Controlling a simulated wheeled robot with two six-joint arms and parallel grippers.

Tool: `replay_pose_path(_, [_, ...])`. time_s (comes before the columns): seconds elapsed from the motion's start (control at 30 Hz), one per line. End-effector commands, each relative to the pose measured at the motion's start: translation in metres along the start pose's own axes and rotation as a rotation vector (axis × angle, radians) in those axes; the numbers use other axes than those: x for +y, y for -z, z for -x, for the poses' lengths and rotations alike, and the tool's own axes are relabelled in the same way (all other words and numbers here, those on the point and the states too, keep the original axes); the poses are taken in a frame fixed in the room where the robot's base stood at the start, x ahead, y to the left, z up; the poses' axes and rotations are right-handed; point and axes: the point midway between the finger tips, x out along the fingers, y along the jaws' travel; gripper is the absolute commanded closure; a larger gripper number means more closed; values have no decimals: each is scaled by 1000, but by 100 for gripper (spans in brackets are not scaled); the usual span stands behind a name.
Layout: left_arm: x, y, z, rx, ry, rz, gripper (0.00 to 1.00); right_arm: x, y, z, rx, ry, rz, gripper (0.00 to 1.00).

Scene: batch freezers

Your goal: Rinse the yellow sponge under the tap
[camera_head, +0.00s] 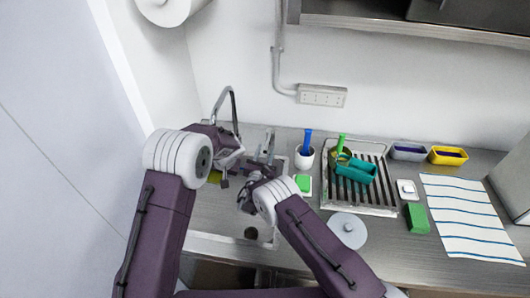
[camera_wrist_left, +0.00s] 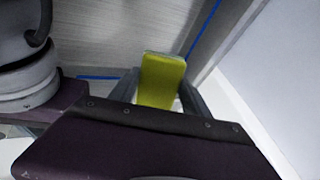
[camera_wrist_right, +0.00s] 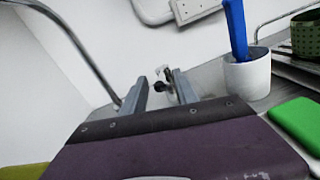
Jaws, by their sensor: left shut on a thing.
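The yellow sponge (camera_wrist_left: 160,80) is held between the fingers of my left gripper (camera_head: 222,178). In the head view only a small part of the sponge (camera_head: 214,177) shows, low over the sink (camera_head: 215,215). The curved metal tap (camera_head: 234,110) stands at the back of the sink, and its spout (camera_wrist_right: 90,55) crosses the left of the right wrist view. My right gripper (camera_head: 265,150) is open behind the sink. A small tap handle (camera_wrist_right: 162,82) appears between its fingertips, and I cannot tell whether they touch it. No water can be made out.
A white cup (camera_head: 304,158) with a blue-handled brush stands right of the tap, beside a green pad (camera_head: 304,184). Further right are a drying rack (camera_head: 370,207), a round lid (camera_head: 347,230), a green block (camera_head: 416,218) and a striped cloth (camera_head: 470,220). A wall closes the left side.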

Motion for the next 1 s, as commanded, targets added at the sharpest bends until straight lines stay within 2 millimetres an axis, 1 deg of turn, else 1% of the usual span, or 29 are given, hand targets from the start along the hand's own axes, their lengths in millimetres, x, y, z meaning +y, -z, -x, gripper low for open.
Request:
replay_pose_path(0.07, [0,0,0,0,0,0,83,0,0,0,0,0,0,64])
replay_pose_path(0.17, [0,0,0,0,0,0,83,0,0,0,0,0,0,89])
replay_pose_path(0.2, [0,0,0,0,0,0,83,0,0,0,0,0,0,100])
replay_pose_path(1.0, [0,0,0,0,0,0,83,0,0,1,0,0,-1,100])
